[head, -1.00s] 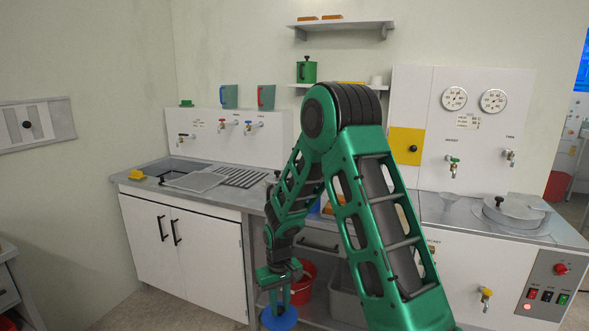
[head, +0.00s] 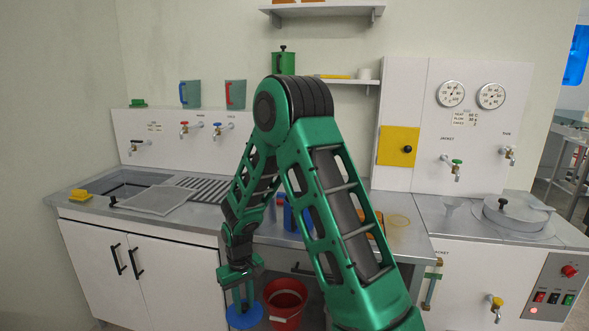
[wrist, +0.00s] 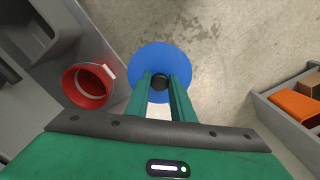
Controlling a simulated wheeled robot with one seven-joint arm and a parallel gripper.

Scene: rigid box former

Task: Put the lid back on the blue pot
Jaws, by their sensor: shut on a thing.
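My gripper (head: 240,300) hangs low in front of the counter, its green fingers shut on the dark knob of the blue lid (head: 244,316). In the wrist view the round blue lid (wrist: 134,78) lies beyond the fingertips (wrist: 158,85), with bare floor below it. A blue thing, likely the blue pot (head: 305,219), stands on the counter behind my arm. My arm hides much of it, so I cannot see its top clearly.
A red bucket (head: 284,306) stands right of the lid, below the counter (head: 210,222). The sink with a grey board (head: 158,200) is at left. A lidded vessel (head: 518,214) is at right. An open box with an orange thing (wrist: 296,107) shows in the wrist view.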

